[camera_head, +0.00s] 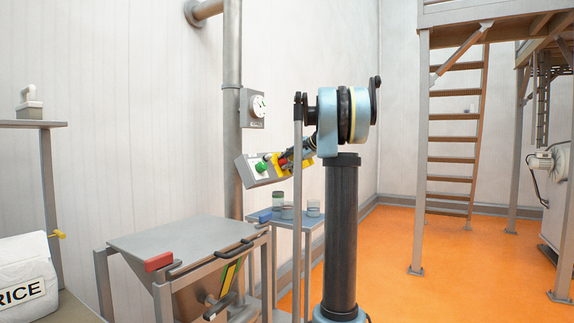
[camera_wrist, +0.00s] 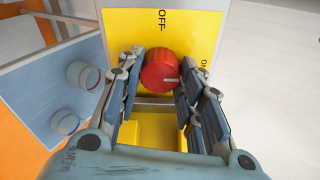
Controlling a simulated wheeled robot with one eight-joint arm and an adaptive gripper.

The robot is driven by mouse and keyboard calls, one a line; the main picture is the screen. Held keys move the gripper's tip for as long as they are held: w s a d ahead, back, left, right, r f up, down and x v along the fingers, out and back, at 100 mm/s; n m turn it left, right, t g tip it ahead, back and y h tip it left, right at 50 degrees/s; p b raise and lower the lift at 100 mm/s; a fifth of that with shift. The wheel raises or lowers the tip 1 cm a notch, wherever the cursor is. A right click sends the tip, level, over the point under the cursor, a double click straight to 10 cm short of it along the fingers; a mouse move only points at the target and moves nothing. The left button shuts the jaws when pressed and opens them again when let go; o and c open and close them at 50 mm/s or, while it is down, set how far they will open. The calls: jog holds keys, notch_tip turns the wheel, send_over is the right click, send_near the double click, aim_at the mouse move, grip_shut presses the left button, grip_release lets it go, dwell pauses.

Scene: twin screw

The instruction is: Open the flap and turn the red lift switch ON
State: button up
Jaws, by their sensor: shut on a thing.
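The red lift switch (camera_wrist: 161,70) is a round knob on a yellow plate (camera_wrist: 185,22) in the wrist view. Its pale mark points to the right. OFF is printed above the knob and ON to its right. My gripper (camera_wrist: 158,78) is shut on the knob, with one finger on either side. A yellow piece (camera_wrist: 150,131) sticks out below the knob, between the fingers; it looks like the opened flap, but I cannot be sure. In the head view my gripper (camera_head: 287,161) is at the yellow part (camera_head: 278,167) of the grey control box; the knob is hidden there.
The box also carries a green button (camera_head: 261,167). A metal hopper with a grey lid (camera_head: 185,238) stands in front. A small blue table (camera_head: 268,216) with jars (camera_head: 313,208) is behind it. A vertical pipe (camera_head: 232,130) runs beside the box.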

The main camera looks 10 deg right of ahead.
dwell(0.3)
jog(key=o, duration=1.1)
jog(key=shift+w+f, duration=0.1)
jog(key=shift+c, duration=0.2)
jog(key=shift+d, duration=0.1)
jog(key=v, duration=1.2)
